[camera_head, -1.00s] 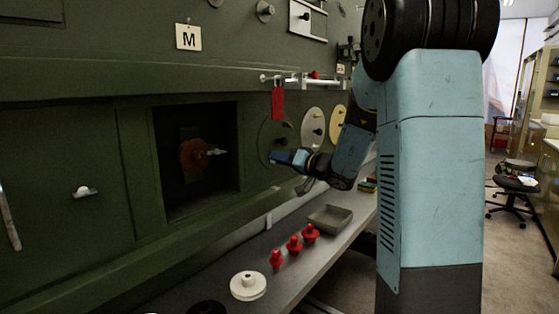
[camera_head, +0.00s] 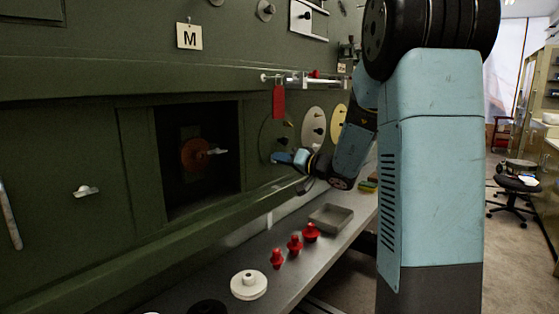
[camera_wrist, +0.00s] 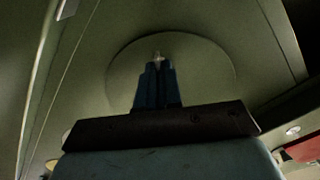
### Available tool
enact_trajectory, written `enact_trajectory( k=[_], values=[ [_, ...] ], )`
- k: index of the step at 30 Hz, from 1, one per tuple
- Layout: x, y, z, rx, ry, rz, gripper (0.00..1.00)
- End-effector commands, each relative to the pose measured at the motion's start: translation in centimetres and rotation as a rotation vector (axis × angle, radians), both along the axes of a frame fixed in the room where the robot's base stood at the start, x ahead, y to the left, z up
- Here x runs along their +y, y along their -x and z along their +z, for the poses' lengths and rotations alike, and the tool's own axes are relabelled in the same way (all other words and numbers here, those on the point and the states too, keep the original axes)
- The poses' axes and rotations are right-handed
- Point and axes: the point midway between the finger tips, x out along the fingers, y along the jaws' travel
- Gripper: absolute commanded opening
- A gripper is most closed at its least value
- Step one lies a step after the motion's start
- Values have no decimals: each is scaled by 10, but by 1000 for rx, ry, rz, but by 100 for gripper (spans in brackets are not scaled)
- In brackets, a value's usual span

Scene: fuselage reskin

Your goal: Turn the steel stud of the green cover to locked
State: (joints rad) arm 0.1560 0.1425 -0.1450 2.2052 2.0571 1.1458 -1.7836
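The round green cover (camera_wrist: 205,75) lies on the dark green wall and fills the middle of the wrist view. In the head view the cover (camera_head: 268,133) is seen at a slant, partly behind my gripper. The pale steel stud (camera_wrist: 158,56) sits at the tips of my blue fingers in the wrist view. My gripper (camera_wrist: 158,67) has its fingers close together, one on each side of the stud. In the head view my gripper (camera_head: 275,157) reaches the cover's lower part, and its fingertips hide the stud.
A red tag (camera_head: 279,102) hangs from a rail above the cover. White (camera_head: 313,128) and yellow (camera_head: 338,122) round covers are to the right. Below, the shelf holds a grey tray (camera_head: 331,217), several red knobs (camera_head: 295,244) and a white disc (camera_head: 249,285). An open recess (camera_head: 180,200) is at left.

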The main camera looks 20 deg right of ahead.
Motion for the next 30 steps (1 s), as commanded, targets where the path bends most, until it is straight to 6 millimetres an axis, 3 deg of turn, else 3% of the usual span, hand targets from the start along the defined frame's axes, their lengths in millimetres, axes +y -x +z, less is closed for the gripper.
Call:
enact_trajectory(
  k=[8,30],
  values=[
    [-3,-1,1,87,-125,-3,0],
    [-3,-2,-2,497,-688,3,0]
  ],
)
